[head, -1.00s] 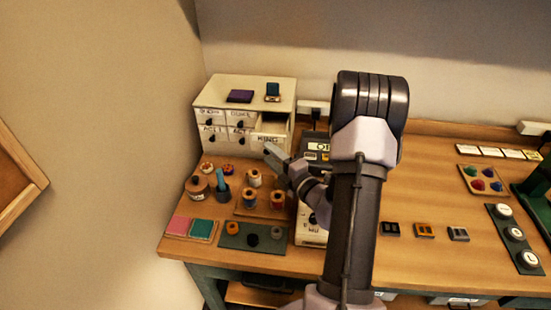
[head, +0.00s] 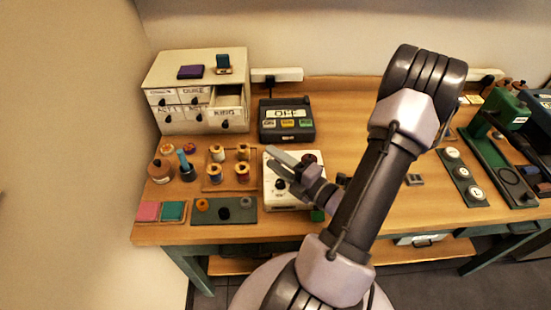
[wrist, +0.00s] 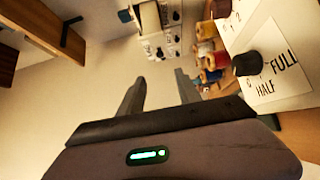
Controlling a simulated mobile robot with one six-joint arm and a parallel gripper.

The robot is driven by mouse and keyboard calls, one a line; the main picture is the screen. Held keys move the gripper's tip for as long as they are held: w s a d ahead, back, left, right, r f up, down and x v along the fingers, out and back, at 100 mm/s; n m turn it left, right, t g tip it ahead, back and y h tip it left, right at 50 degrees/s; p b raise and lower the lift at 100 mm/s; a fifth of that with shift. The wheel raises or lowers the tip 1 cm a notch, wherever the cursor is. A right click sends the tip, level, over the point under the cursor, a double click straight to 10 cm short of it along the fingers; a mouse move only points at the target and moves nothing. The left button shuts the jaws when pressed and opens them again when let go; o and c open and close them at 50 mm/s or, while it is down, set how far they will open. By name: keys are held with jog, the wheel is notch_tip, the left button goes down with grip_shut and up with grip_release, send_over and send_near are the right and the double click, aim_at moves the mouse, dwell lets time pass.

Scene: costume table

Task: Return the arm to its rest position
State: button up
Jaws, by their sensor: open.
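My gripper (head: 284,162) is open and empty. In the head view it hangs in front of and above a white box with knobs (head: 280,195), its fingers pointing to the left. In the wrist view both fingers of my gripper (wrist: 155,90) show, apart, with nothing between them. The white box's face (wrist: 270,65), with a black knob and the labels FULL and HALF, is close on the right there. My arm spans the middle right of the head view and hides part of the table.
A cream drawer cabinet (head: 160,120) stands at the back left, one drawer partly open. A dark device reading OFF (head: 287,120) is right of it. Thread spools (head: 242,172), a grey-green mat (head: 213,216) and pink and teal pads (head: 148,211) lie at the left. A green machine (head: 500,112) stands at the right.

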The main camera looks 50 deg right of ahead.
jog(key=w+a+r+n+g+y+b, duration=0.1)
jog(key=w+a+r+n+g+y, duration=0.2)
jog(key=a+n+y, duration=0.5)
jog(key=w+a+r+n+g+y+b, duration=0.15)
jog(key=a+n+g+y, duration=0.3)
jog(key=a+n, duration=0.75)
jog(key=s+a+n+g+h, duration=0.3)
jog(key=s+a+n+g, duration=0.4)
jog(key=a+n, duration=0.6)
notch_tip(320, 180, up, 6)
jog(key=d+n+t+h+b, duration=0.1)
jog(key=n+h, duration=0.2)
jog(key=n, duration=0.6)
jog(key=s+d+n+t+h+b, duration=0.1)
jog(key=n+h, duration=0.2)
jog(key=n, duration=0.5)
jog(key=shift+d+n, duration=0.25)
jog(key=shift+n, duration=0.15)
jog(key=shift+f, duration=0.15)
